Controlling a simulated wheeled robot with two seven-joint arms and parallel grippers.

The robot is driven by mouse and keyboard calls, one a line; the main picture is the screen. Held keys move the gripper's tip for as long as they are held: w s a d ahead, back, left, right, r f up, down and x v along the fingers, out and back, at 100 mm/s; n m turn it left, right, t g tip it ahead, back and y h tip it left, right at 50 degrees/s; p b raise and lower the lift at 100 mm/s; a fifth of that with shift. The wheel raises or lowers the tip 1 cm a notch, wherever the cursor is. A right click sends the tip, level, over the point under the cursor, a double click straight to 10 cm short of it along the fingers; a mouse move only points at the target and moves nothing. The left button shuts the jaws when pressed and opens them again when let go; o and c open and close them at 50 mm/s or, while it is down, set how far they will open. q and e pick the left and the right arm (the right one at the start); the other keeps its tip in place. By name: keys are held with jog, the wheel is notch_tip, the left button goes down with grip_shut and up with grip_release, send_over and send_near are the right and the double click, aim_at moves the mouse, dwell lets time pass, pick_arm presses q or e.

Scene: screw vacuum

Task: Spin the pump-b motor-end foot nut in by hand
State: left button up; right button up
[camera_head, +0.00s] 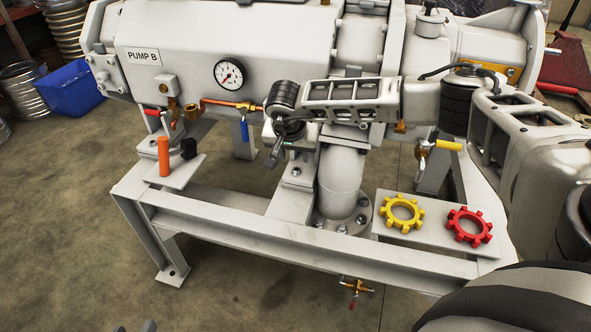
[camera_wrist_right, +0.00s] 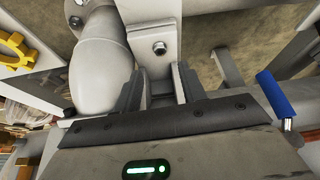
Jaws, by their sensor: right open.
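Pump B (camera_head: 190,75) sits on a pale steel frame and carries its name label. A small foot nut (camera_head: 296,171) sits on a foot plate under the pump, left of the vertical pipe. In the right wrist view a nut or bolt head (camera_wrist_right: 159,47) stands on a pale foot plate, ahead of the fingers and apart from them. My right gripper (camera_head: 278,148) hangs above and left of the foot nut. Its fingers (camera_wrist_right: 158,85) are open with nothing held between them. Grey tips at the bottom edge appear to be my left gripper (camera_head: 140,327); most of it is cut off.
A yellow ring (camera_head: 403,213) and a red ring (camera_head: 469,227) lie on the right-hand shelf. An orange cylinder (camera_head: 164,156) stands on the left shelf. A blue-handled valve (camera_head: 244,131) hangs left of the right gripper, and the large vertical pipe (camera_head: 341,185) stands close on its right.

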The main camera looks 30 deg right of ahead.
aim_at(296, 170)
jog(key=b+x, duration=0.1)
jog(key=x, duration=0.4)
jog(key=shift+f, duration=0.15)
jog(key=shift+w+d+f+b, duration=0.2)
jog(key=shift+f+b, duration=0.2)
jog(key=shift+f, duration=0.25)
pick_arm(q)
jog(key=shift+w+d+r+t+h, duration=0.1)
jog(key=shift+d+r+t+h, duration=0.1)
jog(key=shift+r+t, duration=0.15)
jog(key=shift+d+r+t+h, duration=0.15)
jog(key=shift+r+t+h, duration=0.1)
jog(key=shift+r, duration=0.2)
pick_arm(e)
grip_shut()
